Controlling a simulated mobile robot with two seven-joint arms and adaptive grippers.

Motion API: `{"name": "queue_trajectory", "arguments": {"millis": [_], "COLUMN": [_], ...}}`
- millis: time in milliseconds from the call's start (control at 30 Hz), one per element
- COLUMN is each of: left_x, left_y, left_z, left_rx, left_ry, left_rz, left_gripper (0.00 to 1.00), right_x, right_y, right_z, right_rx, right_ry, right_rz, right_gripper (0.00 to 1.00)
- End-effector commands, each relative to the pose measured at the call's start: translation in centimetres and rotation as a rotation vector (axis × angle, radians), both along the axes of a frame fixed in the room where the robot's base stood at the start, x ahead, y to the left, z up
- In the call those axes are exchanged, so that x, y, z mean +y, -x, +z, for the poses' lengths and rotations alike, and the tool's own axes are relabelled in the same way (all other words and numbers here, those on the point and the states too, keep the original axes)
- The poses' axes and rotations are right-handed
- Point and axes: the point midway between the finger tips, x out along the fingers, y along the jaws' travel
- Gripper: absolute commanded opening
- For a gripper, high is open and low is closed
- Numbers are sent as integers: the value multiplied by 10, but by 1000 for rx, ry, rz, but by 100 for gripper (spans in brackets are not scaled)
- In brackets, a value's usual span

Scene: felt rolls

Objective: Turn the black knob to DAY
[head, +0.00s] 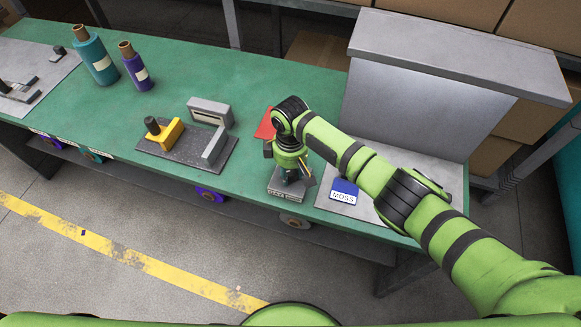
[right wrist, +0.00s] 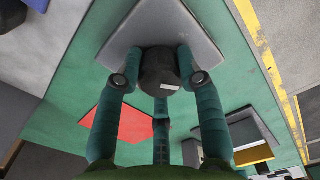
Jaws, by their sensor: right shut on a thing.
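The black knob (right wrist: 158,68) shows in the right wrist view, standing on a grey sloped base (right wrist: 195,28). A short white mark is on the knob's near side. My right gripper (right wrist: 160,82) has its dark fingers closed around the knob from both sides, with a third finger below. In the head view my right gripper (head: 291,176) points down over the base (head: 288,194) at the bench's front edge and hides most of the knob. The lettering on the base is too small to read, so I cannot tell the knob's setting. My left gripper is in neither view.
A red sheet (head: 265,126) lies behind my right gripper. A grey fixture with a yellow block (head: 166,133) stands to the left. A blue MOSS card (head: 343,192) on a grey plate and a large grey box (head: 430,95) are to the right.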

Motion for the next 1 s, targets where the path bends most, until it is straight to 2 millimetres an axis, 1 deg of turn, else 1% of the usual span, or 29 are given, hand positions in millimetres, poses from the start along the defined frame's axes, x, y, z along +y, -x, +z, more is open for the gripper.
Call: {"name": "queue_trajectory", "arguments": {"millis": [200,600,633,667,700,1000], "left_x": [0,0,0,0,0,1], "left_y": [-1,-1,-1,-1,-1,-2], "left_z": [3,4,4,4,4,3], "left_rx": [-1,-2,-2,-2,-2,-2], "left_ry": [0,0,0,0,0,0], "left_rz": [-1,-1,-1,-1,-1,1], "left_gripper": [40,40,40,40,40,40], "right_x": [0,0,0,0,0,0], "right_y": [1,1,1,0,0,0], "right_z": [-1,-1,-1,-1,-1,0], "right_rx": [2,2,2,2,1,0], "right_ry": [1,1,1,1,0,0], "right_rz": [-39,-44,-44,-44,-44,-43], "right_gripper": [5,5,41,53,61,61]}}
